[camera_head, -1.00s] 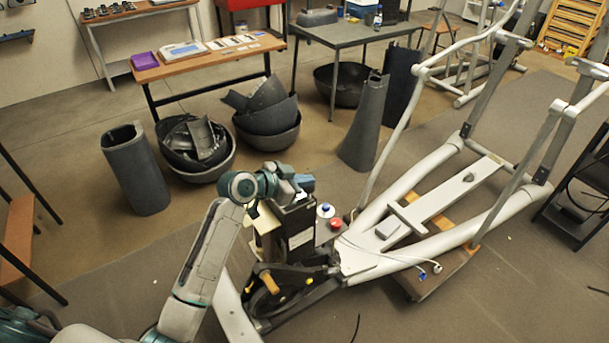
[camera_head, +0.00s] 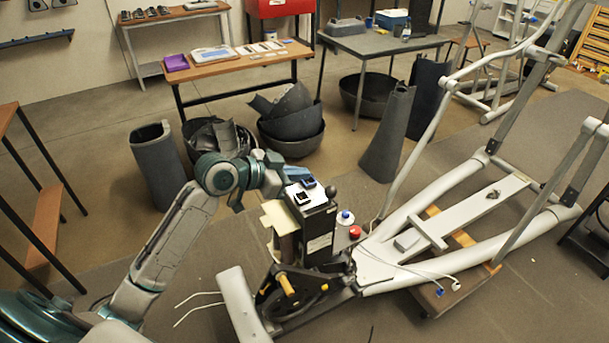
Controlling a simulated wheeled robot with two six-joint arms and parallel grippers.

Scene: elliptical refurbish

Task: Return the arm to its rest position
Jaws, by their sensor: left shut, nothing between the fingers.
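My left arm comes in from the lower left. Its left gripper (camera_head: 298,174) is shut and empty, just behind and above the top of the black upright housing (camera_head: 318,235) of the elliptical machine. The fingertips are small in the picture and partly dark. Two small dark parts, one black (camera_head: 302,198) and one blue-topped (camera_head: 308,182), show at the housing's light top. The grey elliptical frame (camera_head: 470,210) stretches to the right. My right gripper is not in view.
A red button (camera_head: 355,232) and a white-and-blue knob (camera_head: 345,217) sit right of the housing. Dark bins (camera_head: 290,125) with covers stand behind the arm. A wooden table (camera_head: 235,66) stands at the back. A shelf frame (camera_head: 45,225) is at the left.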

